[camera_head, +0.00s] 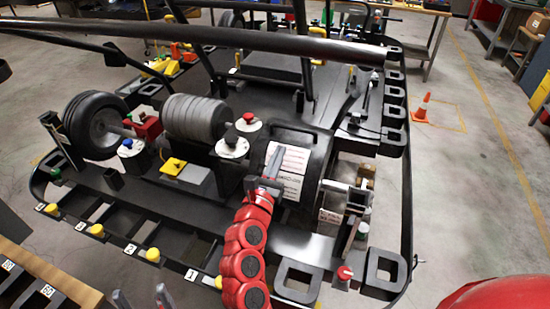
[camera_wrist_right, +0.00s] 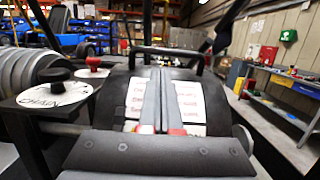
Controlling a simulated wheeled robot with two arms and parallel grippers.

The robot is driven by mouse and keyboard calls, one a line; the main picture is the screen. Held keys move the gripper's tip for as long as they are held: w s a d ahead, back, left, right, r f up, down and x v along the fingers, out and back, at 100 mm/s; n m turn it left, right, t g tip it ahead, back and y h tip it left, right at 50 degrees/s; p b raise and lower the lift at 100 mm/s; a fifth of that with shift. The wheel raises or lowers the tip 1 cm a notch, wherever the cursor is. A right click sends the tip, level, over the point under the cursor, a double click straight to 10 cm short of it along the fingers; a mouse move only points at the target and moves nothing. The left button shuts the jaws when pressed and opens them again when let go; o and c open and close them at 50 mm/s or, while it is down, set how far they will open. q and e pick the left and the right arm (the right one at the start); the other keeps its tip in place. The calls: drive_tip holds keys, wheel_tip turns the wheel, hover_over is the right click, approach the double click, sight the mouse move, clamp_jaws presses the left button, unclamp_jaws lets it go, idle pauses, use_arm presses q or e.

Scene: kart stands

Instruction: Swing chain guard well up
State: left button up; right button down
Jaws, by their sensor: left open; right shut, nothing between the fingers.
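The chain guard (camera_head: 318,142) is a black curved cover with white printed labels, right of the middle of the kart stand. It also fills the middle of the right wrist view (camera_wrist_right: 118,88), with a black bar handle (camera_wrist_right: 165,50) across its far top. My right gripper (camera_head: 274,160) is on the red arm, shut and empty, over the labelled face. Its closed fingers (camera_wrist_right: 157,85) point toward the handle in the wrist view; I cannot tell whether they touch the guard. My left gripper (camera_head: 141,298) is open and empty at the bottom edge; only its fingertips show.
A round white CHAIN plate with a black knob (camera_wrist_right: 55,85) stands left of the guard. A ribbed grey cylinder (camera_head: 194,118) and a black wheel (camera_head: 95,122) lie further left. A dark tube (camera_head: 250,38) crosses above. An orange cone (camera_head: 421,108) stands on open floor.

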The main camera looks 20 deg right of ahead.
sight(285, 141)
drive_tip(key=p+x, duration=0.1)
drive_tip(key=x, duration=0.3)
drive_tip(key=shift+w, duration=0.1)
drive_tip(key=shift+w+d, duration=0.25)
